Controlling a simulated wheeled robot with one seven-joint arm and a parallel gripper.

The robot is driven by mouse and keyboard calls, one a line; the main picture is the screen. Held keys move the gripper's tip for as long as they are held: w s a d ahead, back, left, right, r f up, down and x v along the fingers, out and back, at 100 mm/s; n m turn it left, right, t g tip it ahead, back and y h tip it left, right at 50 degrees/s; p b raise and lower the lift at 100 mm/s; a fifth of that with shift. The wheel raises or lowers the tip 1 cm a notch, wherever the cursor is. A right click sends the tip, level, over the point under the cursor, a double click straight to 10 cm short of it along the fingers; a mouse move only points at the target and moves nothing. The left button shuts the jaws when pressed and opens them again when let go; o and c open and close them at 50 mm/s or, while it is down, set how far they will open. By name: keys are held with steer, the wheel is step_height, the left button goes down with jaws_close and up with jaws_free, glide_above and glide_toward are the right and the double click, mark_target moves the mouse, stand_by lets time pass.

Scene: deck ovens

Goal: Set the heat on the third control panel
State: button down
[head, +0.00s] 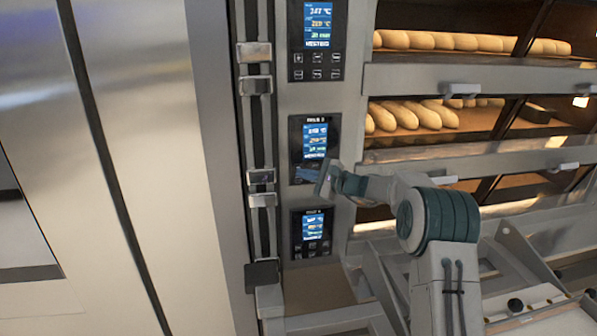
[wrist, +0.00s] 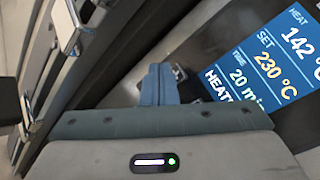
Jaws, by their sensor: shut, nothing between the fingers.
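Three black control panels with lit blue screens stand in a column in the head view: an upper one (head: 318,38), a middle one (head: 315,140) and a lower one (head: 312,226). The middle panel's small heading seems to end in 3. My gripper (head: 323,179) is shut and empty at the lower part of the middle panel, hiding most of its buttons. In the wrist view the shut fingers (wrist: 161,86) point at the dark panel, left of its screen (wrist: 275,58). The screen reads heat 142 °C, set 230 °C, time 20 min. I cannot tell whether the fingertips touch a button.
Deck ovens with loaves (head: 405,115) lie to the right, with door handles (head: 461,90) sticking out. A metal post with shiny latches (head: 261,177) runs left of the panels and shows at left in the wrist view. A large pale metal door (head: 150,130) fills the left.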

steer(key=s+b, duration=0.2)
steer(key=s+d+b, duration=0.1)
steer(key=s+b, duration=0.1)
steer(key=s, duration=0.1)
steer(key=shift+d, duration=0.15)
steer(key=shift+w, duration=0.1)
stand_by(0.6)
steer(key=s+d+r+n+g+h+p, duration=0.2)
steer(key=s+n+h+p, duration=0.15)
steer(key=s, duration=0.65)
steer(key=s+d+r+n+g+h+p, duration=0.1)
steer(key=s+d+n+g+h+p, duration=0.2)
steer(key=s, duration=0.8)
steer(key=s+d+n+h+p, duration=0.2)
steer(key=s+d, duration=0.5)
steer(key=s, duration=0.4)
steer(key=s+d+n+h+p, duration=0.2)
steer(key=s+d+n+h, duration=0.3)
steer(key=s, duration=0.6)
steer(key=d+h, duration=0.1)
steer(key=d, duration=0.1)
steer(key=shift+s+d+h+p, duration=0.15)
steer(key=shift+d+h+p, duration=0.2)
steer(key=shift+p, duration=0.05)
